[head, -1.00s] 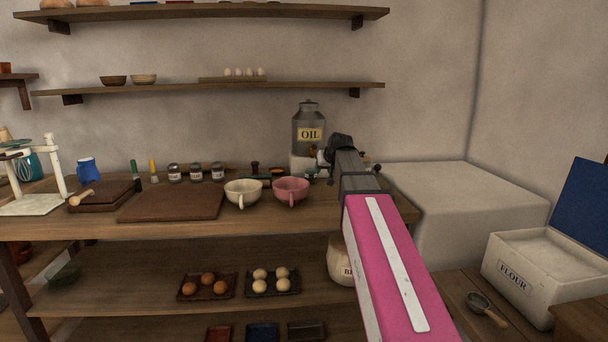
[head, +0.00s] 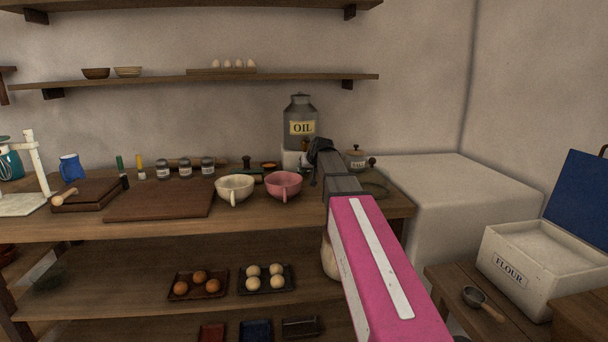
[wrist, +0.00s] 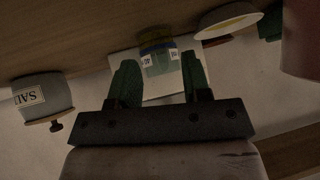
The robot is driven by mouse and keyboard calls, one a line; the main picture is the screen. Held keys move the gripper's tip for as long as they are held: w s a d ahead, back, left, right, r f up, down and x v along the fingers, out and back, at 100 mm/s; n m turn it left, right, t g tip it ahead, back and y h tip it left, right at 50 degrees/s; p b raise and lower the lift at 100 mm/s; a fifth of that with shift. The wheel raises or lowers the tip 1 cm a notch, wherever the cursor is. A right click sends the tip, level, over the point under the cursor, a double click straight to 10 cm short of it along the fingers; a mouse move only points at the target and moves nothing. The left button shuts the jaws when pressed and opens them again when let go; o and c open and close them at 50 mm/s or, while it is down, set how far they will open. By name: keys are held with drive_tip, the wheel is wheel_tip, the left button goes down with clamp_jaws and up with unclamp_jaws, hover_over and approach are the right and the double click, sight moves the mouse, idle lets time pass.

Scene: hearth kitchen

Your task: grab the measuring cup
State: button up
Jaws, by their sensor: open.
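In the wrist view a small see-through cup with a blue-green band and white printed marks (wrist: 158,58) looks like the measuring cup. It shows upside down between the two dark green fingers of my gripper (wrist: 157,82). The fingers stand apart, one on each side of it; I cannot tell whether they touch it. In the head view my gripper (head: 312,160) is over the back right of the wooden counter, in front of the oil can (head: 300,120). There my gripper hides the cup.
A salt jar (head: 355,159) stands right of my gripper. A pink cup (head: 284,185) and a white cup (head: 235,188) stand to its left. A dark scoop (head: 474,297) lies by the flour box (head: 510,268). The brown board (head: 160,200) is bare.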

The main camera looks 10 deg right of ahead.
drive_tip(key=x, duration=0.3)
drive_tip(key=shift+w+a+f, duration=0.1)
drive_tip(key=shift+f, duration=0.05)
clamp_jaws()
idle(0.3)
drive_tip(key=shift+r, duration=1.45)
drive_tip(key=s+a+r, duration=0.4)
drive_tip(key=a+r, duration=0.4)
drive_tip(key=a, duration=0.3)
drive_tip(key=shift+r, duration=0.1)
